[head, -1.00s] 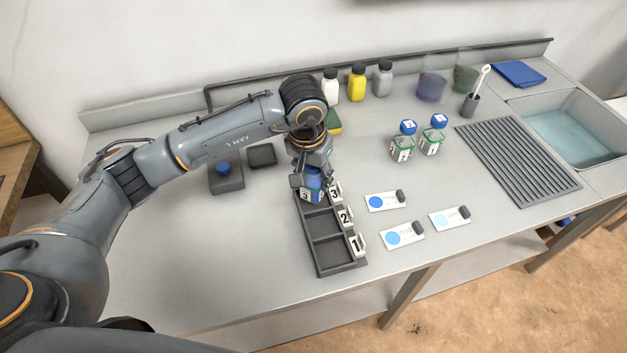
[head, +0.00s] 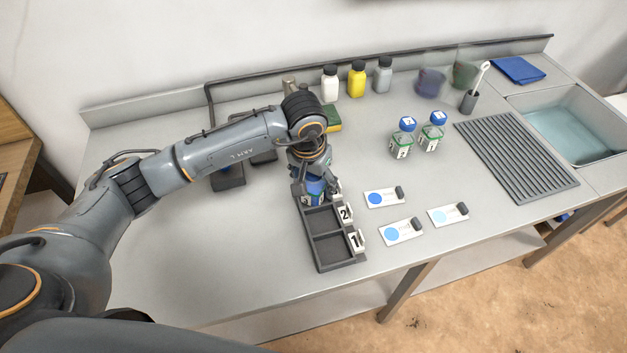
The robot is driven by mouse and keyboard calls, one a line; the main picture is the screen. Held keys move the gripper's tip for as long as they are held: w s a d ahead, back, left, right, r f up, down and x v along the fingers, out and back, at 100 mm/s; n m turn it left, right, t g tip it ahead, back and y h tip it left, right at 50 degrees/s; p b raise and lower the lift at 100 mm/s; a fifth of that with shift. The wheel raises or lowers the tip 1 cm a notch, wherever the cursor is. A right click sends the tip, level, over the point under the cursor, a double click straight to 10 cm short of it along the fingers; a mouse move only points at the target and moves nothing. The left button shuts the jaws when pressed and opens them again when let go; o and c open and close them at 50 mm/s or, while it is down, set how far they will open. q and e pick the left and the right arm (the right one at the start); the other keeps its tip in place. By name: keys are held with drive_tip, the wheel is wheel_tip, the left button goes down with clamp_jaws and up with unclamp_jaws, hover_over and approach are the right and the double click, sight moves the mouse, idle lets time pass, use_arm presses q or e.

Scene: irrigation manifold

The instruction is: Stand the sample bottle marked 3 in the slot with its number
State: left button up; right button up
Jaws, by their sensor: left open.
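The sample bottle marked 3 (head: 314,189) shows as a blue part and a bit of pale label at the far end of the dark rack (head: 336,267). It appears to stand in the far compartment; its base and most of its body are hidden by the gripper and rack wall. My left gripper (head: 314,191) is open, pointing down around the bottle. The tag of that slot is mostly covered. The slots tagged 2 (head: 345,213) and 1 (head: 355,241) are empty. My right gripper is not in view.
Two blue-capped bottles (head: 401,147) (head: 430,138) stand to the right. Three test cards (head: 384,199) lie right of the rack. White, yellow and grey bottles (head: 357,80) stand behind. A drying grid (head: 517,160) and sink (head: 575,127) are at right. The front left counter is clear.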

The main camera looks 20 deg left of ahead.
use_arm(q)
drive_tip(key=shift+r, duration=0.5)
drive_tip(key=r+b, duration=0.1)
drive_tip(key=r, duration=0.2)
drive_tip(key=s+r+b, duration=0.1)
drive_tip(key=r, duration=0.7)
drive_tip(key=shift+s+a+r+b, duration=0.1)
drive_tip(key=shift+s+a+b, duration=0.1)
drive_tip(key=shift+s+b, duration=0.2)
